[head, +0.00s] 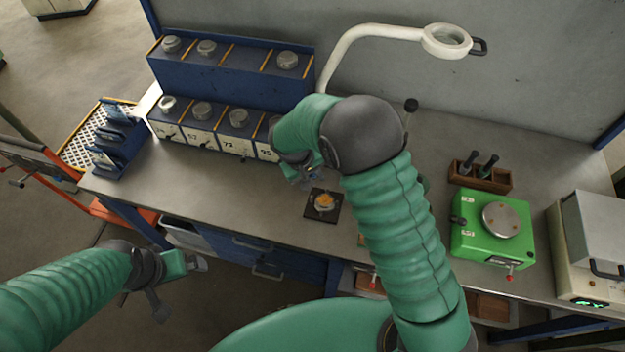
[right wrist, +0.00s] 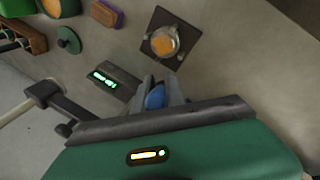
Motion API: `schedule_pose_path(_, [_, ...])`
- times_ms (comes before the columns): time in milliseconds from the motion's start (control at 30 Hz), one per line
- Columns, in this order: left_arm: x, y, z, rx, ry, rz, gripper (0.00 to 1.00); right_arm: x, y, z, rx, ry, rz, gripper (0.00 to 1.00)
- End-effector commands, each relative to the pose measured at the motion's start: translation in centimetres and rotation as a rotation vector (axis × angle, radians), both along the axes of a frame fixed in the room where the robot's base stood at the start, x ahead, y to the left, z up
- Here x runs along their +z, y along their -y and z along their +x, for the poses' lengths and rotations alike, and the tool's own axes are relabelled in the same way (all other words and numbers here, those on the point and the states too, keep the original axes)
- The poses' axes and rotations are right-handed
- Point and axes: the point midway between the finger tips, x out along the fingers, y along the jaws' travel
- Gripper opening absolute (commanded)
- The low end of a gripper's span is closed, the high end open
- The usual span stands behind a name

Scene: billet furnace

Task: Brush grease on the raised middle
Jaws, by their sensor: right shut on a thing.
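A round metal piece (head: 323,202) with an orange patch on its raised middle sits on a dark square plate (head: 312,214) on the bench. It also shows in the right wrist view (right wrist: 165,42), apart from my fingers. My right gripper (head: 303,178) is just behind and left of it in the head view, partly hidden by my arm. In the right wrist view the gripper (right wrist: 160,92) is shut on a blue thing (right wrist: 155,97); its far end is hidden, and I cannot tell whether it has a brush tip. My left gripper (head: 197,263) hangs in front of the bench, away from everything; its jaws are unclear.
Blue racks (head: 230,75) with metal pieces stand at the back left. A lamp (head: 390,32) arches behind. A wooden holder (head: 482,178) and a green device (head: 490,250) are on the right. A green container (right wrist: 58,8) with orange contents shows in the wrist view.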

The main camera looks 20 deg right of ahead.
Motion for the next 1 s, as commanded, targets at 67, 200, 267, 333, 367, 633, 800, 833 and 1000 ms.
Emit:
schedule_pose_path(67, [0.9,0.0,0.0,0.000,0.000,0.000,1.00,1.1,0.2,0.2,-0.001,0.000,0.000,0.00])
schedule_pose_path(200, [1.9,0.0,0.0,0.000,0.000,0.000,1.00,2.3,0.5,0.3,-0.001,-0.001,0.000,0.00])
schedule_pose_path(267, [2.2,0.0,0.0,0.000,0.000,0.000,1.00,2.8,0.6,0.3,-0.002,0.000,0.000,0.00])
schedule_pose_path(333, [2.5,0.0,0.0,0.000,0.000,0.000,1.00,3.2,0.7,0.4,-0.002,0.000,0.000,0.00])
schedule_pose_path(367, [2.5,0.0,0.0,0.000,0.000,0.000,1.00,3.3,0.7,0.4,-0.002,0.000,0.000,0.00])
schedule_pose_path(633, [2.5,0.0,0.0,0.000,0.000,0.000,1.00,3.3,0.7,0.4,-0.002,0.000,0.000,0.00])
schedule_pose_path(800, [2.5,0.0,0.0,0.000,0.000,0.000,1.00,3.3,0.7,0.4,-0.002,0.000,0.000,0.00])
schedule_pose_path(833, [2.5,0.0,0.0,0.000,0.000,0.000,1.00,3.3,0.7,0.4,-0.002,0.000,0.000,0.00])
schedule_pose_path(1000, [2.5,0.0,0.0,0.000,0.000,0.000,1.00,3.3,0.7,0.4,-0.002,0.001,0.000,0.00])
